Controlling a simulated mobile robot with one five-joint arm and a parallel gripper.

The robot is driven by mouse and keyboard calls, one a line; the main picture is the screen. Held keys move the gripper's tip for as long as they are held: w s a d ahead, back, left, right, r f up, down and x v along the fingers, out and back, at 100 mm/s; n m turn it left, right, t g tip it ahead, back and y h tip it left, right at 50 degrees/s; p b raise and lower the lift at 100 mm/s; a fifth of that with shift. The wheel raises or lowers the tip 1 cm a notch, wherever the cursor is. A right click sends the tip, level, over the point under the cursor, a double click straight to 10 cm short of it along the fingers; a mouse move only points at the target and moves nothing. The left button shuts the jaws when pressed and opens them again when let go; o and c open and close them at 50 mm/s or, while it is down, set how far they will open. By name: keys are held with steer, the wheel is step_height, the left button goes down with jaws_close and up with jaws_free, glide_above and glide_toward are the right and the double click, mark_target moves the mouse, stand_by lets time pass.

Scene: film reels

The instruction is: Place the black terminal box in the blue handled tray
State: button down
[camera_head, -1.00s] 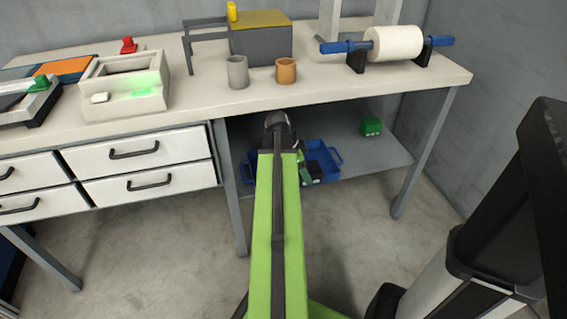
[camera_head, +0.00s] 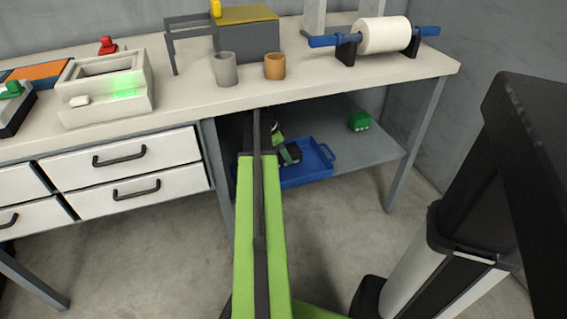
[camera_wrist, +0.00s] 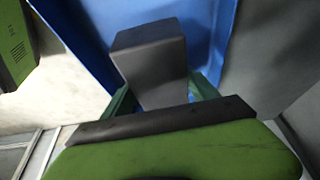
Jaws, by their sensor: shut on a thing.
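In the wrist view my gripper (camera_wrist: 161,95) is shut on the black terminal box (camera_wrist: 150,60), with a green finger on each side. The box is dark grey to black and tapers towards the gripper. The blue handled tray (camera_wrist: 80,25) lies behind and below it. In the head view the tray (camera_head: 318,158) sits on the grey lower shelf under the bench, with my arm partly covering it. I cannot tell whether the box touches the tray.
A green box (camera_head: 359,121) stands on the lower shelf (camera_head: 375,150), right of the tray. The bench top (camera_head: 330,86) overhangs the shelf. White drawers (camera_head: 125,170) stand on the left. A green vented object (camera_wrist: 15,45) shows at the wrist view's left edge.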

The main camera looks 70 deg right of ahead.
step_height(320, 180, down, 5)
steer(key=b, duration=0.4)
steer(key=shift+s+r, duration=0.1)
steer(key=shift+r, duration=0.25)
steer(key=shift+f, duration=0.1)
steer(key=shift+c, duration=1.1)
jaws_free()
steer(key=shift+r+p, duration=0.45)
steer(key=shift+p, duration=0.1)
steer(key=p+v, duration=0.6)
steer(key=v, duration=0.1)
steer(key=shift+f, duration=0.1)
